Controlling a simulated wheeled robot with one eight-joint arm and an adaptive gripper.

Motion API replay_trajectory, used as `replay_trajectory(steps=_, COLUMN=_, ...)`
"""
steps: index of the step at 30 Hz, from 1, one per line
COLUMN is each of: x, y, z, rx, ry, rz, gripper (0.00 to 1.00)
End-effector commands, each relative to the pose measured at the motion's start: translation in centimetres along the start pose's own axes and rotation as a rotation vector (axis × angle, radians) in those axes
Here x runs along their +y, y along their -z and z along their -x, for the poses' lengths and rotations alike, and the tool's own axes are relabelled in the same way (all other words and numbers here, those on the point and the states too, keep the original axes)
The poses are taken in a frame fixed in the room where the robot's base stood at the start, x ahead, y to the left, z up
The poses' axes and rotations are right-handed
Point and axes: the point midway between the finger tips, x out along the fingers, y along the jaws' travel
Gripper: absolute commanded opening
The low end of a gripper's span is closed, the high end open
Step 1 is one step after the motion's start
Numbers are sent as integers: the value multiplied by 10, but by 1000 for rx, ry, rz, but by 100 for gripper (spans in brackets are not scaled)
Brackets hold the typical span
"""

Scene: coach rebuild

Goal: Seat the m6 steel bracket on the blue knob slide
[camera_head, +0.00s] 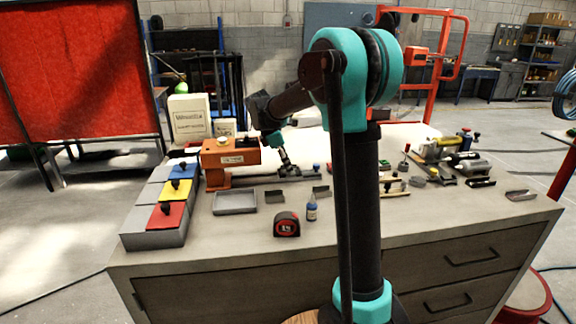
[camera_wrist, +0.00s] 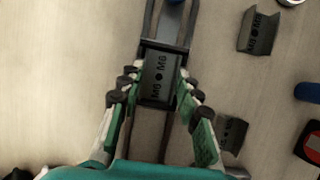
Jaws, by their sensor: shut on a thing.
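My gripper (camera_wrist: 158,80) is shut on a dark grey steel bracket (camera_wrist: 160,76) marked M6, which lies between the fingertips in the wrist view. The bracket is over or on a slide with two dark parallel rails (camera_wrist: 148,22); I cannot tell whether it touches them. A blue knob (camera_wrist: 174,2) shows at the top edge, between the rails. In the head view my gripper (camera_head: 287,169) is low over the bench, and a small blue knob (camera_head: 317,167) is just right of it. The held bracket is not clear there.
Two other dark brackets lie right of the slide, one (camera_wrist: 259,32) farther up and one (camera_wrist: 232,133) near the right finger. A tape measure (camera_head: 287,224), a blue bottle (camera_head: 312,207), a grey tray (camera_head: 235,202) and an orange machine (camera_head: 231,153) stand around on the workbench (camera_head: 240,250).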

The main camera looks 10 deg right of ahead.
Motion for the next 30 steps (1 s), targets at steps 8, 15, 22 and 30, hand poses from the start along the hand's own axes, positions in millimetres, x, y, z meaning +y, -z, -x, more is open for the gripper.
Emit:
replay_trajectory(steps=8, x=0, y=0, z=-1, rx=0, ry=0, rz=0, gripper=3)
replay_trajectory(steps=15, x=0, y=0, z=-1, rx=0, ry=0, rz=0, gripper=48)
replay_trajectory(steps=22, x=0, y=0, z=-1, rx=0, ry=0, rz=0, gripper=58)
replay_trajectory(steps=30, x=0, y=0, z=-1, rx=0, ry=0, rz=0, gripper=75)
